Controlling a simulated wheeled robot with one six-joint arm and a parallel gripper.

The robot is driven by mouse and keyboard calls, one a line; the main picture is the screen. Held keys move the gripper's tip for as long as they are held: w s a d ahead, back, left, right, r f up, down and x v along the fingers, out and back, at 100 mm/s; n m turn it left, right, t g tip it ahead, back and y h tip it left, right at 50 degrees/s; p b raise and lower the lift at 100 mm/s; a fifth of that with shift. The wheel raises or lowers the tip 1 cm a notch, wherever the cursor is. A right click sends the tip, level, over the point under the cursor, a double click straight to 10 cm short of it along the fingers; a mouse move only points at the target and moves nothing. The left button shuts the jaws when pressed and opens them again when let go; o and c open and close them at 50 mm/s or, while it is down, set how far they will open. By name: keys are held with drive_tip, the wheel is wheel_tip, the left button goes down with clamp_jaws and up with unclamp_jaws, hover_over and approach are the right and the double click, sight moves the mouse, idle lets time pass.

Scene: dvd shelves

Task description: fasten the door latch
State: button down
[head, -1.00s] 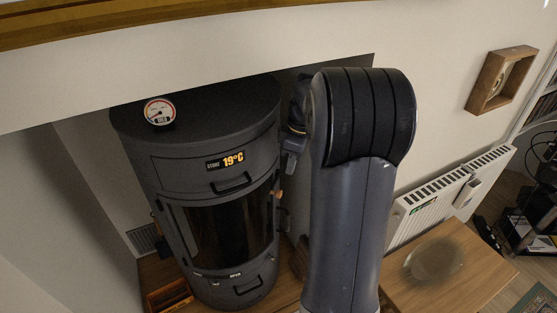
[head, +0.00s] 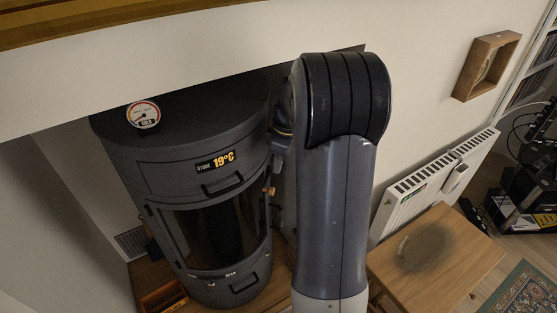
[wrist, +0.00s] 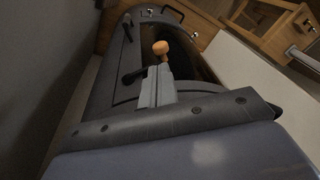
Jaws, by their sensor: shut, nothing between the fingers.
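The dark grey round stove (head: 150,172) stands left of my arm in the head view, its display reading 19°C. Its dark glass door (head: 205,232) faces forward and looks closed or nearly so. An orange-brown latch knob (head: 270,190) shows at the door's right side, beside my arm. In the wrist view the knob (wrist: 160,47) sits just beyond my gripper (wrist: 159,74), whose pale fingers are shut and empty. The fingertips are close to the knob's stem; I cannot tell whether they touch. My arm hides the gripper in the head view.
A black handle (head: 222,186) is on the stove's upper drawer and another (head: 244,284) is below the door. A white radiator (head: 425,185) and a low wooden table (head: 470,255) stand to the right. Walls close in behind and left of the stove.

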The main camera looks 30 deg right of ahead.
sight(273, 189)
drive_tip(key=f, duration=0.4)
drive_tip(key=a+f, duration=0.1)
drive_tip(key=f, duration=0.1)
drive_tip(key=shift+w+a+f+p, duration=0.1)
drive_tip(key=shift+f+p, duration=0.15)
drive_tip(key=shift+p, duration=0.1)
drive_tip(key=shift+f+b, duration=0.15)
drive_tip(key=shift+b, duration=0.15)
drive_tip(key=f+t+h+b, duration=0.2)
drive_tip(key=b, duration=0.5)
drive_tip(key=f+t+h+b, duration=0.2)
drive_tip(key=b, duration=0.6)
drive_tip(key=shift+a+f+n+t+h, duration=0.2)
drive_tip(key=shift+f+n+t+h, duration=0.1)
drive_tip(key=shift+f+t, duration=0.1)
drive_tip(key=f+t+h+b, duration=0.1)
drive_tip(key=t+b, duration=0.1)
drive_tip(key=b, duration=0.7)
drive_tip(key=w+d+f+t+h+b, duration=0.1)
drive_tip(key=t+h+b, duration=0.1)
drive_tip(key=b, duration=0.6)
drive_tip(key=w+d+f+t+h+b, duration=0.1)
drive_tip(key=f+t+h+b, duration=0.1)
drive_tip(key=b, duration=0.7)
drive_tip(key=shift+d+n+b, duration=0.15)
drive_tip(key=shift+n+b, duration=0.2)
drive_tip(key=shift+n, duration=0.05)
drive_tip(key=shift+w+d+b, duration=0.1)
drive_tip(key=shift+b, duration=0.5)
